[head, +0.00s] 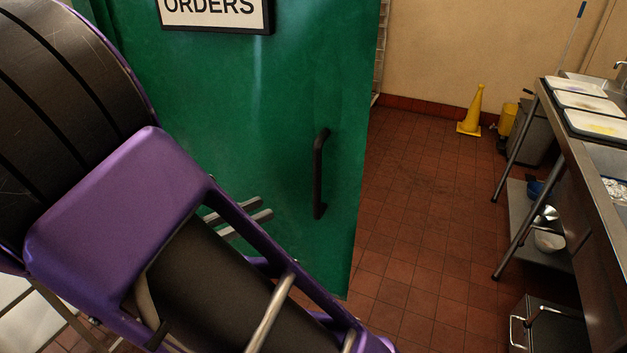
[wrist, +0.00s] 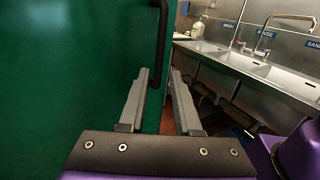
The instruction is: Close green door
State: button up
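The green door (head: 250,110) fills the left and middle of the head view, with its free edge on the right and open floor beyond it. It stands open. Its black vertical handle (head: 319,175) is near that edge. In the wrist view the green door (wrist: 70,75) fills the left side, and the handle (wrist: 162,35) shows at the top, beyond the fingers. My gripper (head: 266,207) is in front of the door, left of the handle in the head view. In the wrist view my gripper (wrist: 160,72) has its fingers apart with nothing between them. My arm hides the door's lower left.
A steel counter (head: 590,165) with trays stands at the right. A yellow cone (head: 473,110) stands by the back wall. The red tile floor (head: 430,190) between door and counter is clear. The wrist view shows a sink (wrist: 245,65) at the right.

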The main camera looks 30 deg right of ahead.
aim_at(314, 186)
jog(key=d, duration=0.4)
jog(key=w+d, duration=0.1)
jog(key=d, duration=0.8)
jog(key=shift+w+b, duration=0.35)
jog(key=shift+w, duration=0.05)
grip_shut()
dwell(0.6)
